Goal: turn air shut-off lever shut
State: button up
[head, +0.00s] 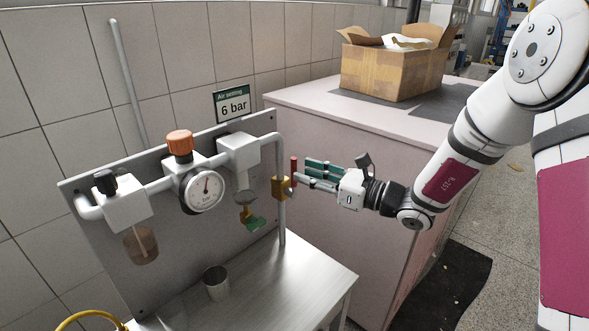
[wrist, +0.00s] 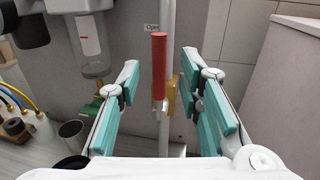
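The red air shut-off lever (head: 293,170) stands upright, in line with the vertical grey pipe, on a brass valve body (head: 280,188). In the wrist view the red lever (wrist: 158,65) is between my two teal-padded fingers, with clear space on both sides. My gripper (head: 303,172) is open and level, reaching in from the right with its tips close to the lever. In the wrist view my gripper (wrist: 160,80) shows its fingers apart and empty. The brass body (wrist: 171,97) is partly hidden behind the lever.
A metal cup (head: 216,283) stands on the steel table (head: 285,290). A cardboard box (head: 392,70) sits on the cabinet behind. A yellow hose (head: 90,315) is at lower left.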

aim_at(294, 184)
jog(key=shift+x, duration=2.2)
grip_shut()
